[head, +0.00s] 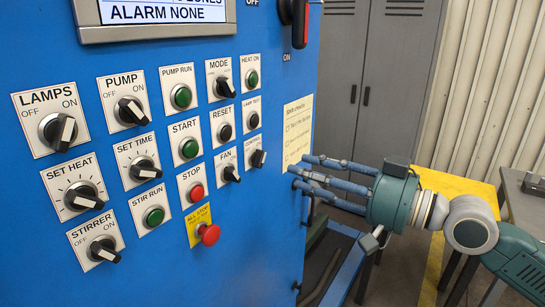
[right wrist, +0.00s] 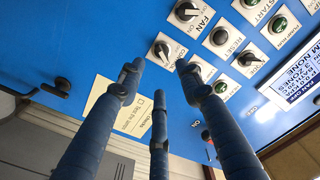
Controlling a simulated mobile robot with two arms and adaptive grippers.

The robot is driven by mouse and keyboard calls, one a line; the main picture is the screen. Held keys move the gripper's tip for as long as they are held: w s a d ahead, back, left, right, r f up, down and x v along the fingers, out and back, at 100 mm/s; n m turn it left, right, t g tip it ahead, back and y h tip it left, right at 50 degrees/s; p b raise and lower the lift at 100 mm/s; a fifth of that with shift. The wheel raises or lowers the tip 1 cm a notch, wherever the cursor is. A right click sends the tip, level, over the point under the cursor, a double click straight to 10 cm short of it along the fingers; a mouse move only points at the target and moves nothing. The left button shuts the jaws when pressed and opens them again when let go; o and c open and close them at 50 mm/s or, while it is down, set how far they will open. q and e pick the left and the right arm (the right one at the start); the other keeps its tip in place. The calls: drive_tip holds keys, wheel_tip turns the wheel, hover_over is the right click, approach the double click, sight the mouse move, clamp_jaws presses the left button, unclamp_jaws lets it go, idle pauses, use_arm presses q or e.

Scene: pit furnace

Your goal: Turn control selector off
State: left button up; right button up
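The control selector (head: 258,158) is a black knob on a white plate marked CONTROL, at the right end of the lower rows on the blue panel. In the right wrist view the control selector (right wrist: 163,50) shows just beyond the fingertips, its plate partly hidden by a finger. My right gripper (head: 306,172) is right of the selector in the head view, its blue fingers pointing left towards the panel. In the right wrist view the gripper (right wrist: 158,80) has its fingers spread with nothing between them. My left gripper is not in view.
The fan selector (head: 231,174) is left of the control selector, and the lamp test button (head: 253,121) is above it. A red all-stop button (head: 209,234) sticks out lower left. A yellowish paper checklist (head: 297,130) is on the panel near my fingers. Grey lockers (head: 385,75) stand behind.

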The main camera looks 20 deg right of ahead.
sight(259, 159)
drive_tip(key=p+x, duration=0.5)
drive_tip(key=x, duration=0.3)
drive_tip(key=shift+w+a, duration=0.15)
drive_tip(key=shift+w, duration=0.05)
drive_tip(key=shift+c, duration=0.3)
clamp_jaws()
